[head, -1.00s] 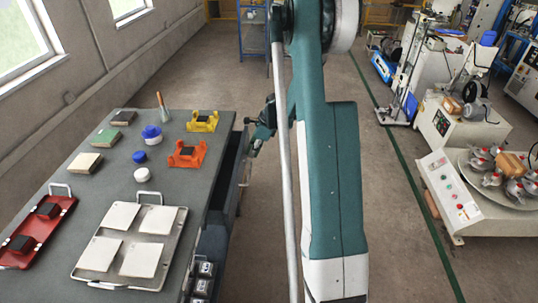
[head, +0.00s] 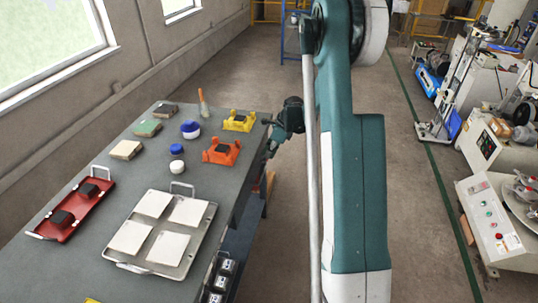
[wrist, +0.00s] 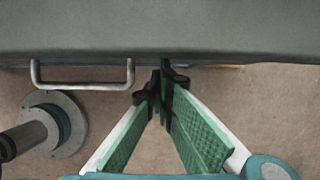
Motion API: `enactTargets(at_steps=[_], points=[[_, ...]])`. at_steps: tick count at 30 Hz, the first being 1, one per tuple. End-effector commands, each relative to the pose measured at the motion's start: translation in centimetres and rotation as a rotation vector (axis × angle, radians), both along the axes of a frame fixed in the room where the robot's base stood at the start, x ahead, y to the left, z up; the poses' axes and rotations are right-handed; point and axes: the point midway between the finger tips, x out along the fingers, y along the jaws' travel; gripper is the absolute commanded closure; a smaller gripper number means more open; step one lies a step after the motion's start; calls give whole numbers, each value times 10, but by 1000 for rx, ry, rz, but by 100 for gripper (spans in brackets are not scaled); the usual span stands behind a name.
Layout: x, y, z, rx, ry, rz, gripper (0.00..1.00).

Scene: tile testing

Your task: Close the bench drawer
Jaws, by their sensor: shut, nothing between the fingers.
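The bench (head: 60,268) has a grey top and stands at the left in the head view. No drawer stands out visibly from its right side. In the wrist view a metal bar handle (wrist: 84,87) sticks out from under the edge of the bench top (wrist: 160,35), at the left; the drawer front itself is hidden below that edge. My gripper (head: 267,157) is low beside the bench's right edge. Its fingertips (wrist: 163,82) are together and empty, at the bench edge in the wrist view, to the right of the handle. I cannot tell whether they touch anything.
On the bench stand a metal tray of white tiles (head: 152,272), a red tray (head: 45,236), an orange holder (head: 221,158) and a yellow holder (head: 238,127). Machines (head: 490,215) stand at the right. Floor (head: 418,262) between is clear.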

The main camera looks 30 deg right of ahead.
Motion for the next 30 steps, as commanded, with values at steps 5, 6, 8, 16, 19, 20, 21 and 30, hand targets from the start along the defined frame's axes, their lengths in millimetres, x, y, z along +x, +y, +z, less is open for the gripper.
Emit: enactTargets(at_steps=[5, 6, 8, 16, 19, 20, 21, 30], points=[[4, 6, 2, 8, -8, 8, 100], [2, 5, 2, 8, -8, 8, 100], [-1, 2, 2, 7, -7, 6, 100], [-26, -26, 0, 4, -4, 0, 100], [-32, -32, 15, 3, -3, -1, 100], [-33, -34, 20, 2, -2, -1, 100], [-36, -35, 27, 3, -1, -1, 100], [-49, -49, 71, 2, -1, -1, 100]])
